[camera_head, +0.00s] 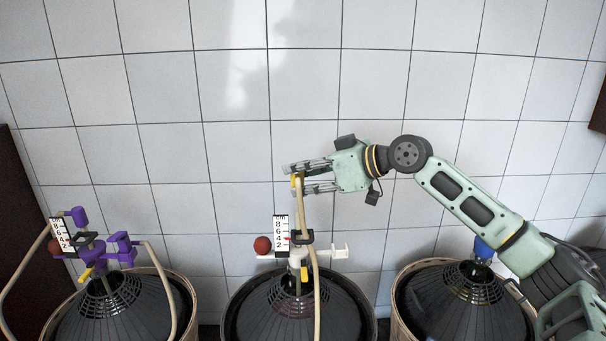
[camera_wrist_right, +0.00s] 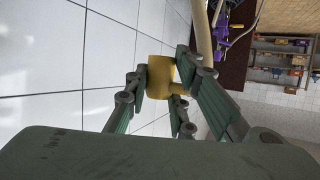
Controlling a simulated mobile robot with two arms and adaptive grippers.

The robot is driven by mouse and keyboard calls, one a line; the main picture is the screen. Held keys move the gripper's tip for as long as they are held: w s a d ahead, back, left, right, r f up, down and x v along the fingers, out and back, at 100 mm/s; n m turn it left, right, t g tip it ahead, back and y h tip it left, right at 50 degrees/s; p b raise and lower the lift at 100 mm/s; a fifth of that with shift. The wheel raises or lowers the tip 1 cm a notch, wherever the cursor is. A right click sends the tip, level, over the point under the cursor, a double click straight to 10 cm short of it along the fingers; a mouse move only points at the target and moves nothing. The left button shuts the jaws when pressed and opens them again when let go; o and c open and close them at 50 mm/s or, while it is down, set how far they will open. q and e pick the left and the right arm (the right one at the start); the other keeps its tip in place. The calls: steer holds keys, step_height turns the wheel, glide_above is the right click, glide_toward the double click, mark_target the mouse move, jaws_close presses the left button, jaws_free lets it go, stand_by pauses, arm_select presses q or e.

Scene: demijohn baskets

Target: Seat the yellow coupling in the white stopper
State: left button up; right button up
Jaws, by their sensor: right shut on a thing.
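The yellow coupling (camera_head: 297,180) is between the fingers of my right gripper (camera_head: 292,178), which is shut on it. It shows as a yellow cylinder with a small side stub in the right wrist view (camera_wrist_right: 160,77). A beige hose (camera_head: 304,215) hangs from the coupling past the middle demijohn. The white stopper (camera_head: 295,259) is on the neck of the middle demijohn, well below the gripper and apart from the coupling. The hose and fittings partly hide it. My left gripper is not in view.
The middle basket (camera_head: 229,308) has a scale card (camera_head: 281,228), a red ball (camera_head: 262,244) and a white bracket (camera_head: 339,251) above it. Purple fittings (camera_head: 118,247) top the left demijohn; a blue cap (camera_head: 483,249) tops the right one. A tiled wall stands behind.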

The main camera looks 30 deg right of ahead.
steer(key=shift+f+b, duration=1.6)
steer(key=shift+f, duration=1.15)
steer(key=shift+f+b, duration=1.05)
steer(key=shift+f, duration=0.85)
steer(key=o, duration=1.1)
steer(key=shift+c, duration=0.2)
